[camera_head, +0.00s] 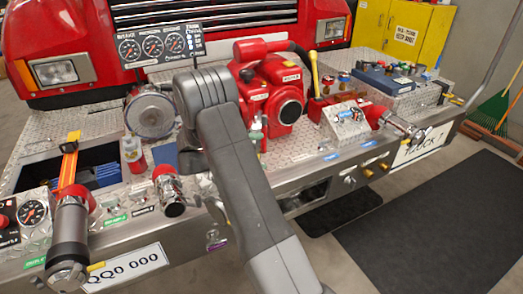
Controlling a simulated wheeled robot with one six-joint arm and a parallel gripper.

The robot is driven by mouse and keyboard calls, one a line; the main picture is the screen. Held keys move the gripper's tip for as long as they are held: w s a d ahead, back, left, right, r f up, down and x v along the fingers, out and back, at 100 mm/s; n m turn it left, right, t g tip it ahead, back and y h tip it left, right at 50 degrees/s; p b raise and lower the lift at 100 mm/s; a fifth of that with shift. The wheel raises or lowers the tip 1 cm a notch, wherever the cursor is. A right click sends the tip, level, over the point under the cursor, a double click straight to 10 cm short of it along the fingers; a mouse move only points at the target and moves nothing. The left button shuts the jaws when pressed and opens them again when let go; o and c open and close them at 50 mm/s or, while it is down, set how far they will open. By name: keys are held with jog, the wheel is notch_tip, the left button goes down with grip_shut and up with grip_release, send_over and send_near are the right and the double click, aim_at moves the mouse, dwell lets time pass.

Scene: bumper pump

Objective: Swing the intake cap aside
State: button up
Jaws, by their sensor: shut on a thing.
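A large round metal fitting (150,113) with a pale, dull face and a bright rim stands on the left part of the bumper deck, below the gauges. It looks like the intake cap, but I cannot be sure. Its right edge is close to my grey arm (240,180) in the picture. The red pump (268,90), with a dark round opening at its front, stands right of my arm. My gripper is hidden behind my own arm, so I cannot see its jaws or what they touch.
A gauge panel (158,45) stands behind the round fitting. Chrome fittings (170,192) and a thick nozzle (70,235) line the front edge at left. A chrome nozzle (400,122) lies at right.

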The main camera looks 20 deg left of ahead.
jog(key=shift+p+v, duration=0.3)
jog(key=shift+v, duration=1.65)
jog(key=shift+c, duration=1.2)
jog(key=shift+s+a+r, duration=0.1)
jog(key=shift+s+a, duration=0.2)
jog(key=shift+a, duration=0.05)
jog(key=c, duration=0.8)
jog(key=p+v, duration=0.2)
jog(key=shift+s+a+f, duration=0.2)
jog(key=shift+a+f, duration=0.1)
jog(key=p, duration=0.2)
jog(key=a+p, duration=0.1)
jog(key=p, duration=0.1)
jog(key=shift+s+a+f, duration=0.1)
jog(key=shift+s+f, duration=0.05)
jog(key=shift+s, duration=0.2)
jog(key=shift+s+a+f+p, duration=0.15)
jog(key=shift+a+f+p, duration=0.1)
jog(key=shift+p, duration=0.5)
